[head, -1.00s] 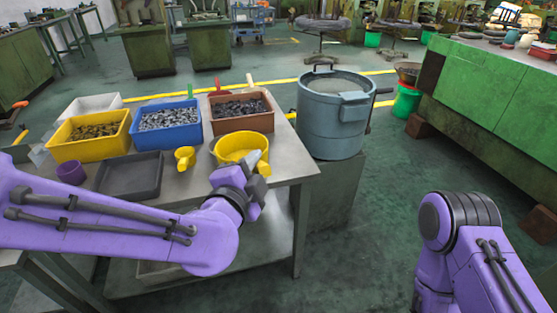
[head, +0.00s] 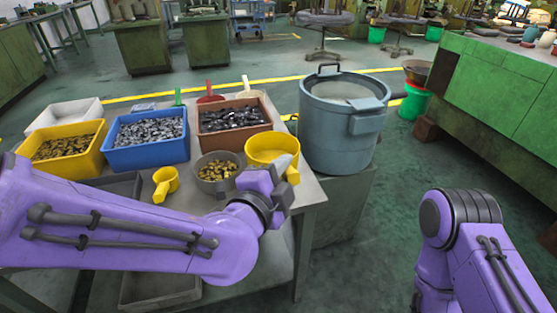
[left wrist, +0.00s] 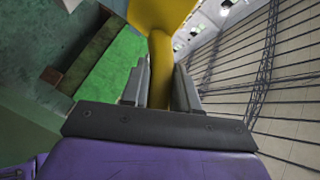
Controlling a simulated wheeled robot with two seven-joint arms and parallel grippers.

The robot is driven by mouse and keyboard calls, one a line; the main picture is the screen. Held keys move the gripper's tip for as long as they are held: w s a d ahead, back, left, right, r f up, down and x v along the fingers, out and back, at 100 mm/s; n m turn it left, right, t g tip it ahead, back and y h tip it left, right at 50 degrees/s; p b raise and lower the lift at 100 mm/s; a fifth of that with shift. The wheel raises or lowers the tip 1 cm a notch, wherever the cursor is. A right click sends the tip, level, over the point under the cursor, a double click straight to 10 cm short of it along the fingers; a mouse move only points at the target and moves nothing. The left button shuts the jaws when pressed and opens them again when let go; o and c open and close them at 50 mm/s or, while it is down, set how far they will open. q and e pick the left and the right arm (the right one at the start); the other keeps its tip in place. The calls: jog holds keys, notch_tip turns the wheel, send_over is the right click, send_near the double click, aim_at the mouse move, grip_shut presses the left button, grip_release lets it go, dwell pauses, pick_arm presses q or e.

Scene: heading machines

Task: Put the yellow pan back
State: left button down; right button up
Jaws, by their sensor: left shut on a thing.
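The yellow pan (head: 265,157) is at the right end of the table, just right of a grey bowl (head: 217,168) holding small brass-coloured parts. My left gripper (head: 284,177) is shut on the pan's handle. In the left wrist view, the yellow handle (left wrist: 160,70) runs between the two grey fingers, with part of the pan at the top edge. I cannot tell whether the pan touches the table. My right gripper is out of view; only a purple part of that arm shows at lower right.
A brown bin (head: 235,122), a blue bin (head: 147,146) and a yellow bin (head: 83,171) hold parts along the table (head: 306,190). A small yellow scoop (head: 165,184) lies in front. A large blue-grey drum (head: 338,135) stands close right of the pan.

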pick_arm(q)
jog(key=w+f, duration=0.1)
jog(key=w, duration=0.1)
jog(key=w+f, duration=0.1)
jog(key=w, duration=0.2)
jog(key=w+f+b, duration=0.1)
jog(key=w+f, duration=0.1)
jog(key=w, duration=0.1)
jog(key=shift+w+d, duration=0.15)
jog(key=shift+w, duration=0.05)
jog(key=w+f, duration=0.1)
jog(key=f, duration=0.2)
jog(key=w+f, duration=0.2)
jog(key=w+f+b, duration=0.1)
jog(key=w+f, duration=0.1)
jog(key=f, duration=0.1)
jog(key=shift+d+f, duration=0.1)
jog(key=shift+f, duration=0.25)
jog(key=c, duration=0.8)
grip_release()
jog(key=shift+c, duration=0.2)
